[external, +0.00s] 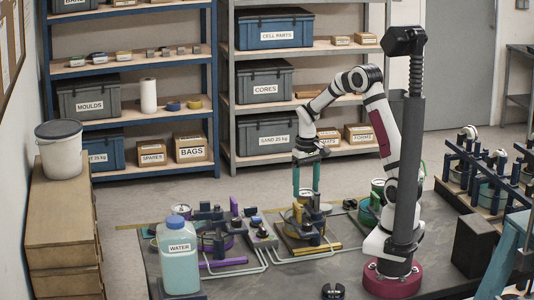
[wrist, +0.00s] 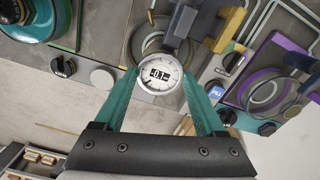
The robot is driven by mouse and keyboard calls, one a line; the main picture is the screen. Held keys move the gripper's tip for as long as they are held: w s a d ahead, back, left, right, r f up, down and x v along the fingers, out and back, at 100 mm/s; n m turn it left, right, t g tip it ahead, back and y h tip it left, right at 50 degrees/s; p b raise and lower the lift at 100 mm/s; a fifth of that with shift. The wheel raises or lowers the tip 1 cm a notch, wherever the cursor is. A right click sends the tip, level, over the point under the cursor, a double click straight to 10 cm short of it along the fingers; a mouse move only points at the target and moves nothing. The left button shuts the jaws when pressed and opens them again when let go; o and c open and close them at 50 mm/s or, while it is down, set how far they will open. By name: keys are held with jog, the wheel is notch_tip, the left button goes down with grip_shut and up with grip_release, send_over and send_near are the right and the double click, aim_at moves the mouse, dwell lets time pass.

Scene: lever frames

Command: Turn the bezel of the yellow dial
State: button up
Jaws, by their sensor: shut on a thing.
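The yellow dial (wrist: 160,74) is a round gauge with a white face, a dark readout and a pale bezel, seen face-on in the wrist view. It belongs to the station with yellow parts (external: 300,232), in the middle of the bench. My gripper (wrist: 160,80) has its two teal fingers on either side of the bezel, shut on it. In the external view my gripper (external: 307,192) points straight down over the yellow station, and the dial is largely hidden there by the fingers and fixture parts. The readout's digits are too small to read surely.
A purple station (external: 218,240) stands to the left and a green one (external: 372,205) to the right, close by. A water jug (external: 179,255) stands at the bench's front left. A yellow block (wrist: 207,32) rises near the dial. Shelves (external: 295,48) stand behind.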

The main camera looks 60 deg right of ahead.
aim_at(306, 192)
jog(key=n, duration=0.5)
jog(key=shift+n, duration=0.3)
jog(key=n, duration=0.9)
jog(key=shift+n, duration=0.4)
jog(key=n, duration=0.4)
jog(key=shift+n, duration=0.3)
jog(key=o, duration=1.1)
notch_tip(306, 192, up, 16)
jog(key=shift+f, duration=0.1)
